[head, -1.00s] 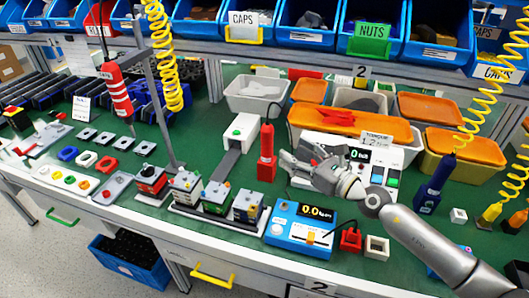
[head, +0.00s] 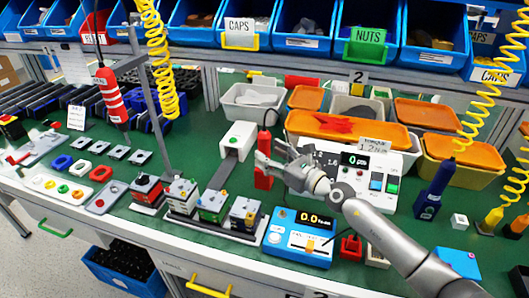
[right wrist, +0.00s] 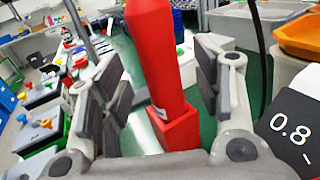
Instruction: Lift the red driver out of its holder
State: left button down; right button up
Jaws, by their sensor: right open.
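The red driver (head: 264,145) stands upright in its red holder (head: 263,180) on the green bench, left of the white torque unit. My right gripper (head: 266,159) reaches it from the right in the head view. In the right wrist view, the driver (right wrist: 155,55) rises between the two open, dark-padded fingers of the right gripper (right wrist: 160,90), with gaps visible on both sides. Its square red holder (right wrist: 177,132) shows below it, between the fingers. My left gripper is not in view.
The white torque unit (head: 352,168) stands right behind my right gripper. A blue meter (head: 299,237) sits in front. A white dispenser (head: 239,139) stands left of the driver. A second red driver (head: 112,97) hangs at left; a blue driver (head: 434,190) stands at right.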

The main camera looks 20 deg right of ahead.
jog(key=shift+x, duration=1.5)
jog(key=shift+c, duration=0.3)
jog(key=c, duration=1.2)
jog(key=shift+r, duration=0.1)
grip_shut()
